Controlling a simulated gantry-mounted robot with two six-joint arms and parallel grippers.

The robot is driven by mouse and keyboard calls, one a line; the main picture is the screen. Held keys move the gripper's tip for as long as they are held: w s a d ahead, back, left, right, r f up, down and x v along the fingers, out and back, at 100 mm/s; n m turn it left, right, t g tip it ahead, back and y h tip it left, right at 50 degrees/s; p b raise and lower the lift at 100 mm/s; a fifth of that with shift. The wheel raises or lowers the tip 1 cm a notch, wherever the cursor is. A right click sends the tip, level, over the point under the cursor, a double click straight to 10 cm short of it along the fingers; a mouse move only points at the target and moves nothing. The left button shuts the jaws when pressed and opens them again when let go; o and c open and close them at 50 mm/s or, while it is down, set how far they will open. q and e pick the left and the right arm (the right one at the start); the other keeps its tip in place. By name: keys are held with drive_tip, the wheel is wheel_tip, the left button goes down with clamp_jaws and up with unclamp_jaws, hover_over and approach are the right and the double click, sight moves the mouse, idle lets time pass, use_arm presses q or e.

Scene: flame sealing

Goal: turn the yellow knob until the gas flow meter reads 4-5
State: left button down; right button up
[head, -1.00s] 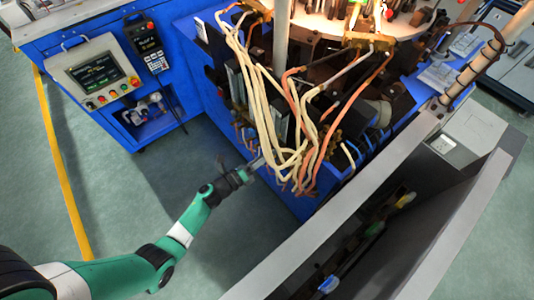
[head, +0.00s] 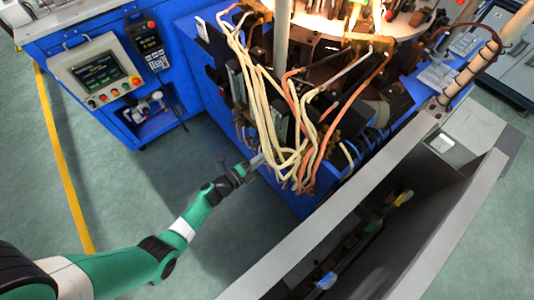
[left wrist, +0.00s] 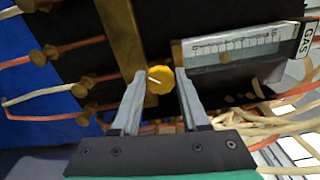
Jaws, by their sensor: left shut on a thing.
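The yellow knob (left wrist: 161,79) shows in the left wrist view, with a pale mark line across its face. My left gripper (left wrist: 161,74) is shut on it, one finger on each side. The gas flow meter (left wrist: 245,46) is a pale horizontal scale just right of the knob, with a GAS label (left wrist: 306,41) at its right end. A small brownish float (left wrist: 225,57) sits near the middle of the scale; the digits are too small to read. In the head view my left gripper (head: 256,162) reaches the hoses, which hide the knob and meter. My right gripper does not show.
Cream and orange hoses (head: 264,110) hang close to my left gripper on the blue machine (head: 290,203). A grey panel (head: 330,227) stands to the right. A control panel (head: 95,70) is at the upper left. The floor (head: 110,170) left of the arm is clear.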

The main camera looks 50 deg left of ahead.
use_arm(q)
drive_tip(key=shift+c, duration=2.2)
unclamp_jaws()
drive_tip(key=s+p, duration=0.3)
drive_tip(key=s, duration=0.8)
drive_tip(key=shift+s+a, duration=0.2)
drive_tip(key=shift+s, duration=0.1)
